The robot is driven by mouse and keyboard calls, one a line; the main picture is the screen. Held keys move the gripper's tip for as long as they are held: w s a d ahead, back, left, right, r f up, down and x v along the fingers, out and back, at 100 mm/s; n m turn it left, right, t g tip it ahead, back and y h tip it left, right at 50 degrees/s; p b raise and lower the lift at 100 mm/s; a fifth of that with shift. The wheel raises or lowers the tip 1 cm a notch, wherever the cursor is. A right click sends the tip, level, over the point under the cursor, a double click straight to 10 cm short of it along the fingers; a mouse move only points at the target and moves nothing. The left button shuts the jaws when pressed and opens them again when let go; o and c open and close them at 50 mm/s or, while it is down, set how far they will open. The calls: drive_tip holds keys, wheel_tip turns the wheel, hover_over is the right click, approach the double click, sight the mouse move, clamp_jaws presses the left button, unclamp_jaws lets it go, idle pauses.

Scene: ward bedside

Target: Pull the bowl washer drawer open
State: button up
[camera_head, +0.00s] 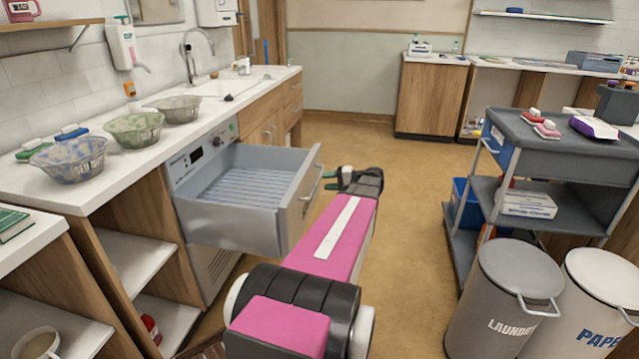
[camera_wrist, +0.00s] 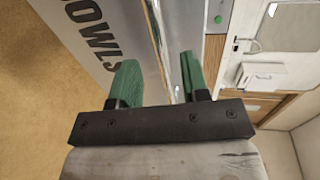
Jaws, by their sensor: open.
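The bowl washer drawer (camera_head: 235,220) is a grey, ribbed-bottom drawer, pulled well out of the washer (camera_head: 203,150) under the counter. It looks empty. Its front bears a metal handle (camera_head: 312,190). My gripper (camera_head: 331,180) is just right of the handle in the head view, partly hidden by my own wrist. In the wrist view its green fingers (camera_wrist: 158,78) are apart, with a grey panel lettered "BOWLS" (camera_wrist: 105,40) beyond the left finger and a narrow metal edge between them. I cannot tell whether either finger touches the handle.
Several bowls (camera_head: 135,129) stand on the white counter (camera_head: 100,180) above the washer. A grey cart (camera_head: 545,150) and a laundry bin (camera_head: 508,295) stand to the right. The floor (camera_head: 410,220) between drawer and cart is clear.

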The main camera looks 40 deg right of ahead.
drive_tip(key=v, duration=0.5)
drive_tip(key=shift+s+d, duration=0.25)
drive_tip(key=shift+s, duration=0.05)
